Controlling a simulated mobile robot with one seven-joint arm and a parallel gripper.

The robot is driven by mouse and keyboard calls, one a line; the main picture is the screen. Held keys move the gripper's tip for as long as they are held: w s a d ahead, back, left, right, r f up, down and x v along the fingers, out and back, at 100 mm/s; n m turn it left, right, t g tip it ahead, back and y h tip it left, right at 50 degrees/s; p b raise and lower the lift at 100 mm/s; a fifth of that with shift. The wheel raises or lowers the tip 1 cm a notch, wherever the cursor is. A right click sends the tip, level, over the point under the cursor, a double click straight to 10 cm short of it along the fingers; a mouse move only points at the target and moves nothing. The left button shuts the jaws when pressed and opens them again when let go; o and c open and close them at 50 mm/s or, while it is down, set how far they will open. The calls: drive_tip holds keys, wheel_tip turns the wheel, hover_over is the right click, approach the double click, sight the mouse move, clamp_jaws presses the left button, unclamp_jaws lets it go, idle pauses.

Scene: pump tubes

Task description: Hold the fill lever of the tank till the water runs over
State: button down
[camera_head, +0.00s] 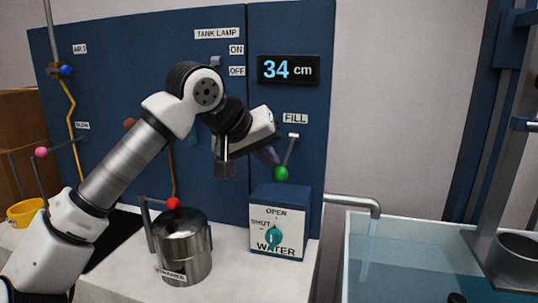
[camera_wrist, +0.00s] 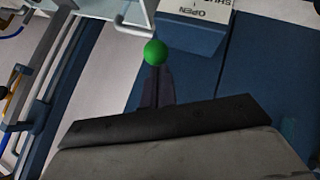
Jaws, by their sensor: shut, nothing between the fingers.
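The fill lever (camera_head: 292,150) hangs under the FILL label on the blue panel, slanting down to a green ball knob (camera_head: 281,174). The green knob also shows in the wrist view (camera_wrist: 154,53), just beyond my fingertips. My gripper (camera_head: 273,158) is shut and empty, with its fingertips at the knob. I cannot tell whether they press on it. The level display (camera_head: 289,69) reads 34 cm. No overflow is visible.
The WATER box (camera_head: 258,196) with a teal dial (camera_head: 274,236), upright towards OPEN, stands below the lever. A yellow bucket (camera_head: 24,213) is far left. A metal frame (camera_head: 510,140) rises at right.

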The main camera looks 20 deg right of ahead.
wheel_tip(320, 180, down, 3)
drive_tip(key=shift+f+t+h+b, duration=0.2)
drive_tip(key=shift+t+h+b, duration=0.2)
drive_tip(key=shift+b, duration=0.75)
drive_tip(key=shift+s+d+f, duration=0.1)
drive_tip(key=shift+d+f, duration=0.05)
idle(0.9)
